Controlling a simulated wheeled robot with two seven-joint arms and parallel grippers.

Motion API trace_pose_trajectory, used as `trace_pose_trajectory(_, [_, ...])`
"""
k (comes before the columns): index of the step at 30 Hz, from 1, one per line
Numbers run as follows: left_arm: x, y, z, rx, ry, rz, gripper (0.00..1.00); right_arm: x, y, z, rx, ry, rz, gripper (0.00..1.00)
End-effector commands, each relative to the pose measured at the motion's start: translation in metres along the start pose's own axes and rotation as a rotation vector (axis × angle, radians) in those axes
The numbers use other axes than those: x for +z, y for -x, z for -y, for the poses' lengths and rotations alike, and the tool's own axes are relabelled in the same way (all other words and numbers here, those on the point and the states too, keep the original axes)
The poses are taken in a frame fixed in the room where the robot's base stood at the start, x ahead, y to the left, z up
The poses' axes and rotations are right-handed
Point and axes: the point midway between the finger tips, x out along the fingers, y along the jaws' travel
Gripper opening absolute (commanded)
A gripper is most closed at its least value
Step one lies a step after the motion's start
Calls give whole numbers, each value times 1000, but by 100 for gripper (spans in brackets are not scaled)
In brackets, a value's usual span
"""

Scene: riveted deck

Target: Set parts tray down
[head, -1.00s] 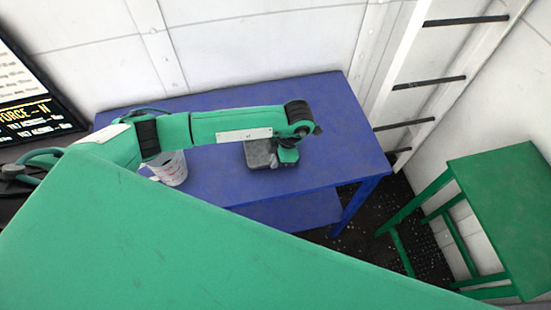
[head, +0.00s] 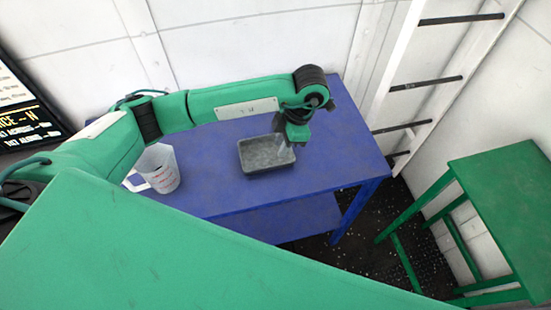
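The parts tray (head: 266,169) is a small grey rectangular tray with a dark rim. It appears to rest flat on the blue table (head: 225,194), near the middle of the top. My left gripper (head: 282,147) points down at the tray's back right corner. Its fingertips are small and blurred against the tray, so I cannot tell whether they touch the rim or how far apart they are. My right gripper is not in view.
A clear measuring cup (head: 161,170) stands on the table to the left of the tray. A green stool (head: 508,205) is at the right, near a white ladder (head: 398,75). The table's right end is clear. A large green surface covers the lower left.

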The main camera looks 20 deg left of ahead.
Motion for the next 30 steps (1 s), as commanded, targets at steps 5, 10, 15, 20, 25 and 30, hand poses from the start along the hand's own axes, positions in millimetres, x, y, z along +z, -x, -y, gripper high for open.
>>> trace_pose_trajectory(5, [0, 16, -1, 2, 0, 1, 24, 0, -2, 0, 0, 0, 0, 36])
trace_pose_trajectory(10, [0, 22, 0, 1, 1, 0, 24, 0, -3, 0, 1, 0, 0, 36])
trace_pose_trajectory(15, [0, 22, 0, -1, 1, -1, 24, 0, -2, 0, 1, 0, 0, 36])
trace_pose_trajectory(20, [0, 22, 0, 0, 1, -1, 24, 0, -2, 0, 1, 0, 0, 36])
trace_pose_trajectory(25, [0, 22, 0, 0, 1, -1, 24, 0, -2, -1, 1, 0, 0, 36])
trace_pose_trajectory(30, [0, 22, 0, -1, 1, -1, 24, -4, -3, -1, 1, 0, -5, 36])
